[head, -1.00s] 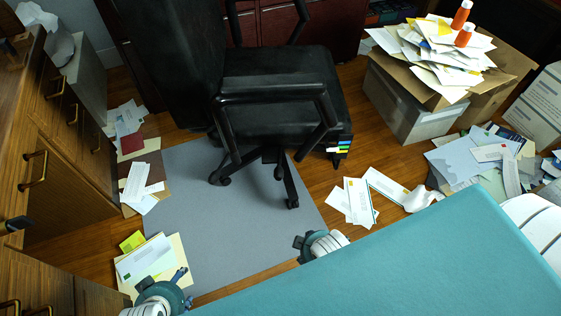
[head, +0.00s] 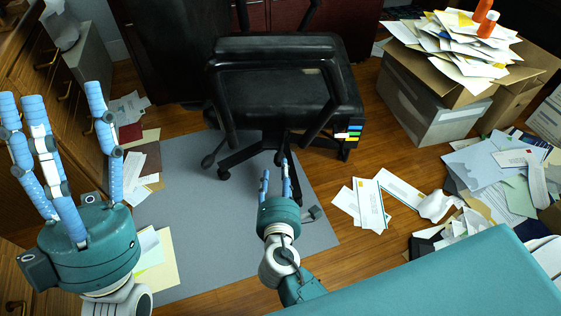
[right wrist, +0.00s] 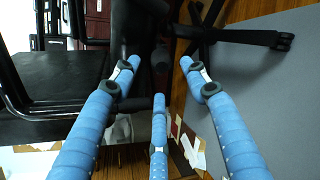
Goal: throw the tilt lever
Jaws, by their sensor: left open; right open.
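A black office chair (head: 285,92) stands on the grey floor mat, its wheeled base under the seat. Small coloured tabs (head: 350,134) show at the seat's right corner. I cannot make out the tilt lever itself. My right gripper (head: 276,170) is open and empty, in front of the chair by its base, fingers pointing towards the underside. In the right wrist view its spread fingers (right wrist: 158,72) face the dark area under the chair, with a base leg (right wrist: 240,37) at upper right. My left gripper (head: 60,100) is open and empty, raised at the left, away from the chair.
Wooden drawers (head: 20,200) line the left side. A box heaped with papers (head: 430,110) stands at the right. Loose papers (head: 362,203) lie on the floor right of the mat (head: 190,265). A teal surface (head: 450,285) fills the lower right.

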